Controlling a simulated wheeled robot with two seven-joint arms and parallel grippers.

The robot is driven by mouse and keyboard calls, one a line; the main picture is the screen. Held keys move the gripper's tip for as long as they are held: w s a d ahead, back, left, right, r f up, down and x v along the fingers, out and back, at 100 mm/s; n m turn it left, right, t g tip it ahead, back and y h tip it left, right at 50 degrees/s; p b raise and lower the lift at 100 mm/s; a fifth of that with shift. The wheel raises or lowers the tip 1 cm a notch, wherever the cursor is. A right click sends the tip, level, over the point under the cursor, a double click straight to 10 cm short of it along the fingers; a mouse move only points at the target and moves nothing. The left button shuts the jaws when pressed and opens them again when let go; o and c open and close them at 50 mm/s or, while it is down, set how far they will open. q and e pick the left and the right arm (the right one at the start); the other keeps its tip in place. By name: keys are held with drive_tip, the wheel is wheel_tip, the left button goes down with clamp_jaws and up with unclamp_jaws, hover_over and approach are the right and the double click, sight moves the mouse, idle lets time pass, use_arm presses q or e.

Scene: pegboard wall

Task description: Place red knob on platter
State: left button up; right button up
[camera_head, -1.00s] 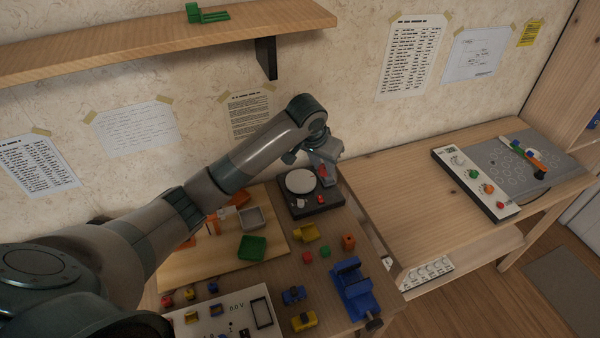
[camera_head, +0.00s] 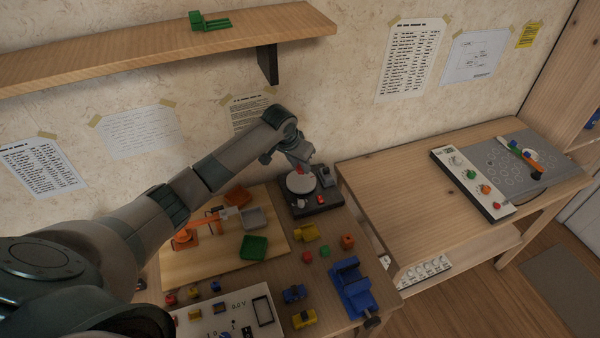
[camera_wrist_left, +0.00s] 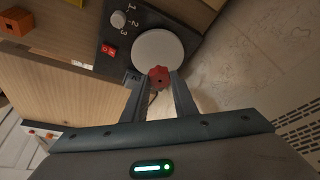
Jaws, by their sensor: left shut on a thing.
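The red knob (camera_wrist_left: 158,75) is between the fingertips of my left gripper (camera_wrist_left: 160,82), which is shut on it. In the head view the knob (camera_head: 299,169) shows as a small red spot under my left gripper (camera_head: 300,166). The platter is a round, pale disc (camera_wrist_left: 157,48) on a dark base; it also shows in the head view (camera_head: 300,185). The knob overlaps the platter's near edge in the wrist view. I cannot tell whether it touches the platter. My right gripper is not in view.
The right-hand table (camera_head: 390,190) has bare room.

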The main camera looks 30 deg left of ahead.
sight(298, 170)
use_arm(q)
wheel_tip(298, 170, down, 3)
drive_tip(key=shift+r+p, duration=0.1)
drive_tip(key=shift+p, duration=0.55)
drive_tip(key=shift+f, duration=0.5)
drive_tip(key=shift+f, duration=0.15)
drive_tip(key=o, duration=1)
drive_tip(key=b+v, duration=0.2)
drive_tip(key=v, duration=1)
